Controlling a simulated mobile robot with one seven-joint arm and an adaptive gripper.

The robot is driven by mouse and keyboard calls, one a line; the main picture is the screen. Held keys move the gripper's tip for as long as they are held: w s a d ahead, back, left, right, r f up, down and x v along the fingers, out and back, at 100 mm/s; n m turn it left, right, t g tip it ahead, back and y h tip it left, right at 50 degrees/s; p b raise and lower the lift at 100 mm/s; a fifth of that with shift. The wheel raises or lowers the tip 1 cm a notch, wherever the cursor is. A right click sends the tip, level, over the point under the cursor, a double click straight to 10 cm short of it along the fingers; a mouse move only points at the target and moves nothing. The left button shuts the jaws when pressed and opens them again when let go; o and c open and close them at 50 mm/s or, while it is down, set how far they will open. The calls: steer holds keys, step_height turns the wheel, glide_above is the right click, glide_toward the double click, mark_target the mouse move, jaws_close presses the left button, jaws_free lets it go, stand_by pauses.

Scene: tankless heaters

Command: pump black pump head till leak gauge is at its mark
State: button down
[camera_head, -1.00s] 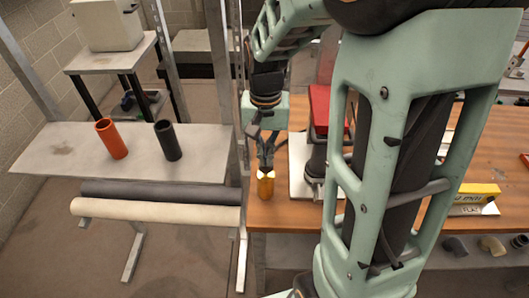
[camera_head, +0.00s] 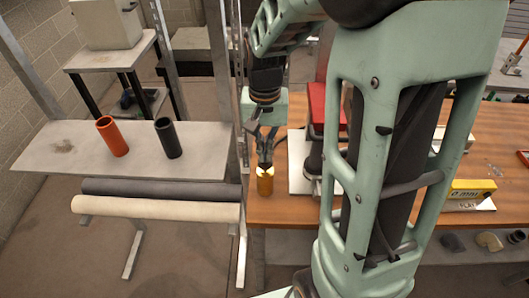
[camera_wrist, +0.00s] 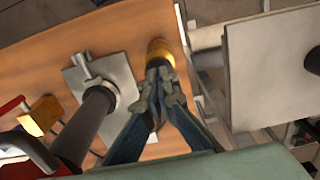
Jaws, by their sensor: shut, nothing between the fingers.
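My gripper (camera_head: 266,163) points down with its fingertips together, just above a gold-orange cylinder (camera_head: 265,184) on the wooden bench. In the wrist view, my gripper (camera_wrist: 159,70) has its tips close to the same cylinder (camera_wrist: 160,51); I cannot tell whether they touch it. To the right, a dark upright column (camera_head: 314,160) stands on a pale plate (camera_head: 297,167), with a red part at its top. The column (camera_wrist: 85,122) and plate (camera_wrist: 121,78) also show in the wrist view. I cannot make out which part is the black pump head. No leak gauge is readable.
The wooden bench (camera_head: 285,213) ends near the cylinder's left side, beside a metal post. A grey shelf (camera_head: 82,160) holds an orange tube (camera_head: 112,137) and a black tube (camera_head: 167,139). A yellow block (camera_head: 473,188) lies at the right. My arm hides part of the bench.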

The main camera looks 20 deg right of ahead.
step_height(320, 180, up, 11)
stand_by(0.3)
stand_by(1.5)
